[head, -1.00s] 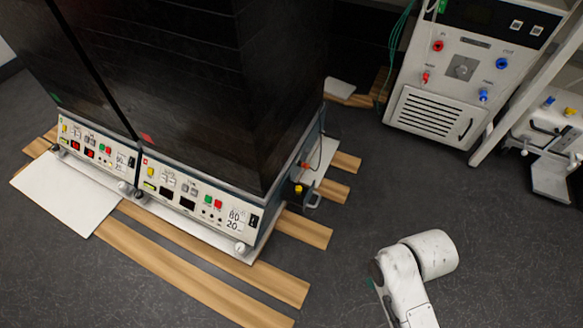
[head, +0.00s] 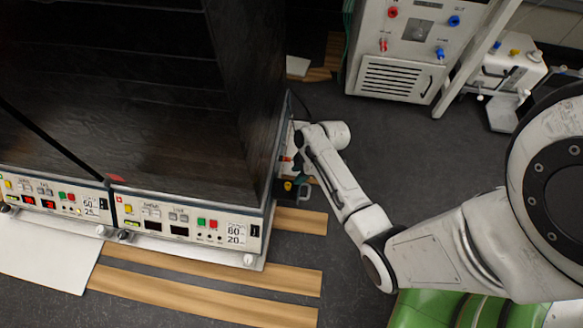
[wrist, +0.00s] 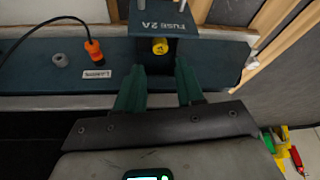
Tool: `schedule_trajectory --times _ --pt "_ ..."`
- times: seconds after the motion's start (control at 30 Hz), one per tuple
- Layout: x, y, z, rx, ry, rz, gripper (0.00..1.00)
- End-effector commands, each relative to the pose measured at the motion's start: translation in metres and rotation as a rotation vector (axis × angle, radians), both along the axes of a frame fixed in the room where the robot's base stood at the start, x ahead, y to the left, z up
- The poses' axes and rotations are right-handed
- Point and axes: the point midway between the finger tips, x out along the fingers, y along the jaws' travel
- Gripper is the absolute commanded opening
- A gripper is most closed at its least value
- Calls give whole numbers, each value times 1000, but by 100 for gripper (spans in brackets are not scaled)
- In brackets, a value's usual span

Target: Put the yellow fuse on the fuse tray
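The yellow fuse (wrist: 160,46) is a small round yellow piece in the wrist view, set in a dark housing on the side of the shaker. A dark plate (wrist: 150,22) marked "FUSE 2A" lies directly beside it; I cannot tell for certain whether this is the fuse tray. My gripper (wrist: 160,70) has two green fingers, apart and empty, pointing at the fuse from a short distance, with the fuse centred between their tips. In the head view, the yellow piece (head: 287,186) shows low on the shaker's right side, and my arm reaches there, with the fingers hidden.
An orange plug (wrist: 94,50) on a black cable and a small grey ring (wrist: 60,60) sit left of the fuse. The shaker (head: 190,225) fills the head view's left. A white machine (head: 400,80) stands behind. Wooden strips (head: 200,285) lie on the floor.

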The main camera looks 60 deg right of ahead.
Motion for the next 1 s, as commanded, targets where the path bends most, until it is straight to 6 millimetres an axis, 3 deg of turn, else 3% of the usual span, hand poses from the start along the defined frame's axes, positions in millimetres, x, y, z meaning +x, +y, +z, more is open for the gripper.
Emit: schedule_trajectory --times 0.3,0.5,0.7,1.0 --pt "16 12 -54 0 1 0 37" --pt "26 18 -80 0 1 0 37" --pt "31 22 -91 0 0 0 37" --pt "32 22 -92 0 1 -1 37"
